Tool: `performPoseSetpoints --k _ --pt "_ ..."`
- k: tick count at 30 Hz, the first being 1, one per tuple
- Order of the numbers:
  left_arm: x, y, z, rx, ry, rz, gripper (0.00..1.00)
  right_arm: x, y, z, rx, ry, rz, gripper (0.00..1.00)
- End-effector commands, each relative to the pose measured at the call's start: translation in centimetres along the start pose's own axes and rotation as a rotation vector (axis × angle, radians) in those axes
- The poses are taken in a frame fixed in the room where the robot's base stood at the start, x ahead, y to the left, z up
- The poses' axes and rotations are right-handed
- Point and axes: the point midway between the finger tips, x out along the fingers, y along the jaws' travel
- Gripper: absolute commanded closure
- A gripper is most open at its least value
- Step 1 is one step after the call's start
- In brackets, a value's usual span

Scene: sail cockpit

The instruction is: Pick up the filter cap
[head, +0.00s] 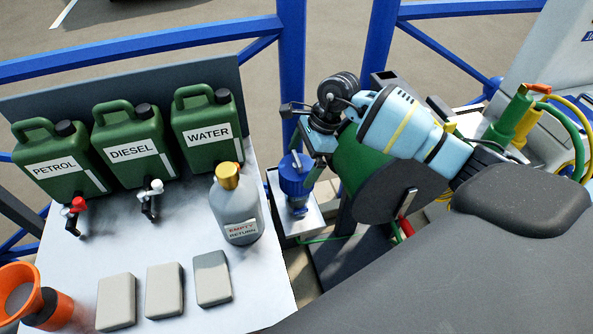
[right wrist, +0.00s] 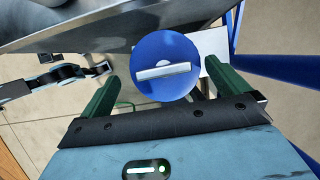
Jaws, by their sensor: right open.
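The filter cap (right wrist: 165,70) is a round blue disc with a pale raised bar across its top. In the head view the blue cap (head: 295,178) is on a blue filter body between the shelf and a green drum-like shape. My right gripper (head: 304,158) comes in from the right, close above the cap. In the right wrist view its two green fingers (right wrist: 162,78) are open, one to each side of the cap, with nothing held. I cannot tell whether the fingers touch the cap.
The grey shelf (head: 150,222) at left carries green petrol, diesel and water cans, a grey bottle (head: 238,210) with a gold cap, several pale blocks and an orange cup (head: 35,295). Blue railings (head: 140,45) run behind. A dark seat-like surface (head: 450,285) fills the lower right.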

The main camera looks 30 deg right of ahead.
Motion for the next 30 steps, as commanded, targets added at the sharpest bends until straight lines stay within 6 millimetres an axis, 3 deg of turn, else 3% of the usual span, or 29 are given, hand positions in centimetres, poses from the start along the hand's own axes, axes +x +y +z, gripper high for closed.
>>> performPoseSetpoints --k 5,16,25,30 --pt "0.0 0.0 -0.1 0.000 0.000 0.000 0.68 0.5 0.0 0.0 0.000 -0.001 0.001 0.00" --pt "-0.2 0.0 -0.4 0.000 0.007 -0.001 0.68 4.9 -0.6 -0.1 0.000 -0.002 0.000 0.00" --pt "-0.2 0.0 -0.4 0.000 0.007 -0.001 0.68 5.4 -0.6 -0.1 0.000 0.000 -0.001 0.00" --pt "-0.2 0.0 -0.4 0.000 0.007 -0.001 0.68 5.3 -0.6 -0.1 0.000 0.000 -0.001 0.21"
